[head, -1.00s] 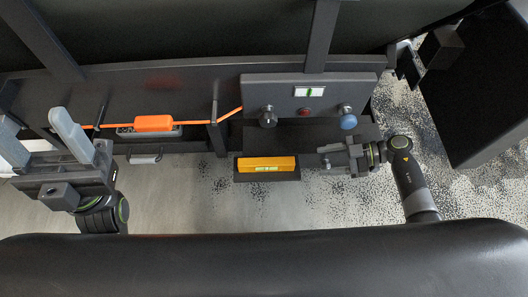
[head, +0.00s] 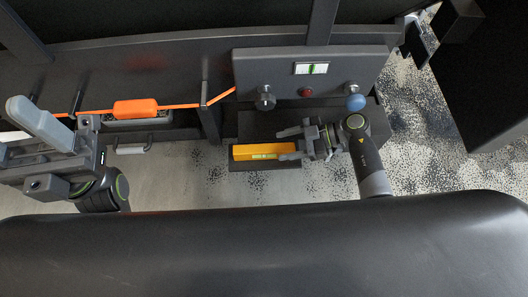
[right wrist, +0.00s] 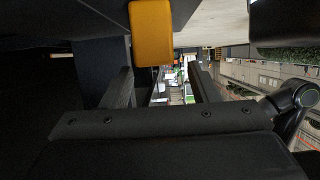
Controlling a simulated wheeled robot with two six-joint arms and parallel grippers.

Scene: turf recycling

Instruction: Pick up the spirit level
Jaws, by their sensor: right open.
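The spirit level (head: 258,153) is a yellow-orange bar with a green vial. It lies on a small dark ledge below the control panel. My right gripper (head: 286,144) is open at the level's right end, one finger reaching past each side of it. In the right wrist view the level's blunt end (right wrist: 151,38) shows above the gap between my two spread fingers (right wrist: 160,76); I cannot tell whether they touch it. My left gripper (head: 62,130) is at the far left with one pale finger clear; its opening is unclear.
A dark panel (head: 283,75) with two knobs, a red button and a small display stands just behind the ledge. A blue knob (head: 355,102) is close to my right wrist. An orange block (head: 136,109) on an orange strap is at the left. Speckled floor lies below.

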